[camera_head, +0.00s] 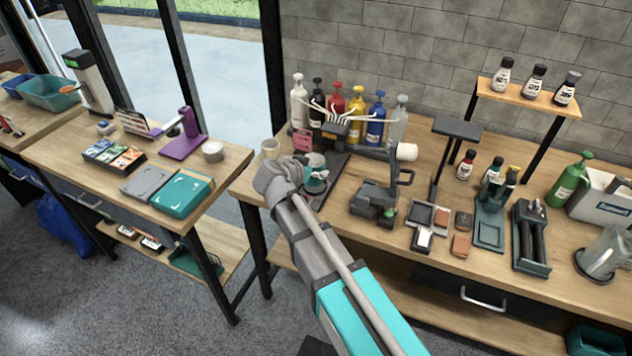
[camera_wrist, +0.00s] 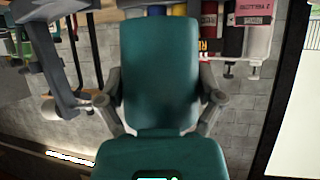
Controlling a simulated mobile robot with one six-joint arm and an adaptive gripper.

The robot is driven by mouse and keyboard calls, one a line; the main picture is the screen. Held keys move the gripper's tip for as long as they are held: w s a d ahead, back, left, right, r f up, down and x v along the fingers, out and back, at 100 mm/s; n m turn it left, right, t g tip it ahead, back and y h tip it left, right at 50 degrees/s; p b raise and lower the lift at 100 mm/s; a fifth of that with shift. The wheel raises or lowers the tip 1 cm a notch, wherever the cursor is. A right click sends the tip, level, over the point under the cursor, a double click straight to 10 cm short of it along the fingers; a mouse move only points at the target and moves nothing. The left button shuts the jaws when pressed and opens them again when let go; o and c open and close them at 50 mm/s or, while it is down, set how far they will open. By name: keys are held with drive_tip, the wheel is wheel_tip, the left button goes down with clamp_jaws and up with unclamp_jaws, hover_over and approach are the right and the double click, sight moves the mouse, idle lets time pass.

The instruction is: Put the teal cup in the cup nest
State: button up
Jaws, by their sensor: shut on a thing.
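My gripper (camera_wrist: 160,85) is shut on the teal cup (camera_wrist: 160,65), which fills the space between its two grey fingers in the wrist view. In the head view my gripper (camera_head: 308,172) is at the left end of the workbench, over a dark flat mat or tray (camera_head: 334,166). A small patch of the teal cup (camera_head: 316,184) shows just past my wrist. My wrist hides part of the cup, and I cannot tell whether its base touches anything. I cannot make out the cup nest for certain.
A dark grey device (camera_head: 375,197) sits to the right. A gap separates the workbench from the left table (camera_head: 222,163).

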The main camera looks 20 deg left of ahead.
drive_tip(key=w+f+b, duration=0.1)
drive_tip(key=w+f, duration=0.1)
drive_tip(key=w+a+f+b, duration=0.1)
drive_tip(key=w+f+b, duration=0.1)
drive_tip(key=w+a+f+b, duration=0.1)
drive_tip(key=w+f+b, duration=0.1)
drive_tip(key=shift+w, duration=0.15)
idle(0.4)
drive_tip(key=shift+w+f+b, duration=0.3)
drive_tip(key=shift+f+b, duration=0.25)
drive_tip(key=shift+b, duration=0.15)
drive_tip(key=shift+f+b, duration=1.5)
drive_tip(key=shift+f, duration=0.1)
drive_tip(key=o, duration=0.5)
drive_tip(key=shift+o, duration=0.8)
